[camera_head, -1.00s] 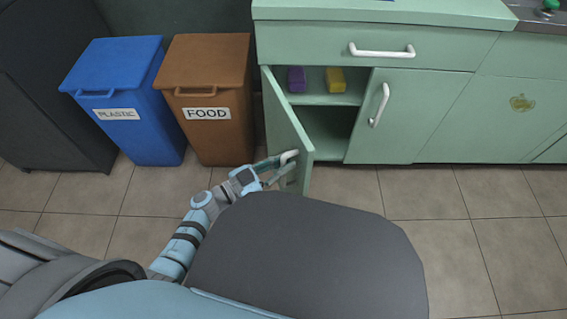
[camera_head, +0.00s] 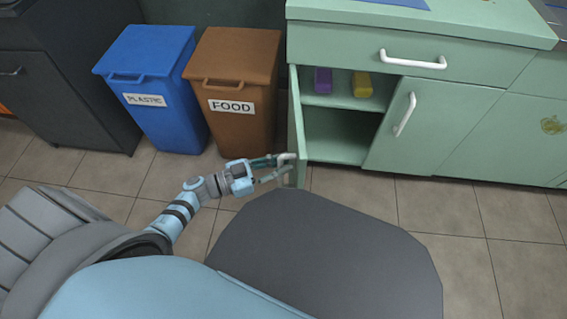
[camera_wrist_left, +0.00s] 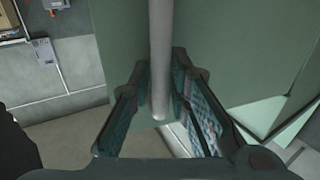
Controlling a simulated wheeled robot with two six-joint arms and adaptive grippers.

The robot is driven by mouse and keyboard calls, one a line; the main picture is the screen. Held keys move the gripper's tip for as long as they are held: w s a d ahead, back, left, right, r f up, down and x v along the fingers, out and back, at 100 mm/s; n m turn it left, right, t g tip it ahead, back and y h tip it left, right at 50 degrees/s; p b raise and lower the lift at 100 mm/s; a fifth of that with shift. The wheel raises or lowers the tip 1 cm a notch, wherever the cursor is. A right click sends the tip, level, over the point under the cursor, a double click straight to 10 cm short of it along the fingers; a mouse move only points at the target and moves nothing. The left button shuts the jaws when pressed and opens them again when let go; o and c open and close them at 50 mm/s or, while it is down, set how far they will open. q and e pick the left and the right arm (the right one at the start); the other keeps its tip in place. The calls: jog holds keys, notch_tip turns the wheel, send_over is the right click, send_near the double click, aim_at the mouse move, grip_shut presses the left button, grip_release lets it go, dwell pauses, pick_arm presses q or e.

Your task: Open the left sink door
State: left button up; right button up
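The left sink door (camera_head: 296,125) is the pale green cabinet door swung well open on its left hinge; I see it nearly edge-on. Its white handle (camera_head: 284,160) is on the door's outer face, near the free edge. My left gripper (camera_head: 283,165) is at this handle, with one finger on each side. In the left wrist view the handle is a grey upright bar (camera_wrist_left: 161,50) between the converging fingertips (camera_wrist_left: 161,85), which appear closed on it. My right gripper is not in view.
Inside the open cabinet (camera_head: 335,135) a purple block (camera_head: 323,81) and a yellow block (camera_head: 362,85) sit on a shelf. The right door (camera_head: 415,125) is closed. A brown FOOD bin (camera_head: 232,85) and blue PLASTIC bin (camera_head: 150,85) stand left of the door.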

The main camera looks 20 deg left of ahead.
pick_arm(q)
jog(key=shift+o, duration=1)
jog(key=v, duration=1.2)
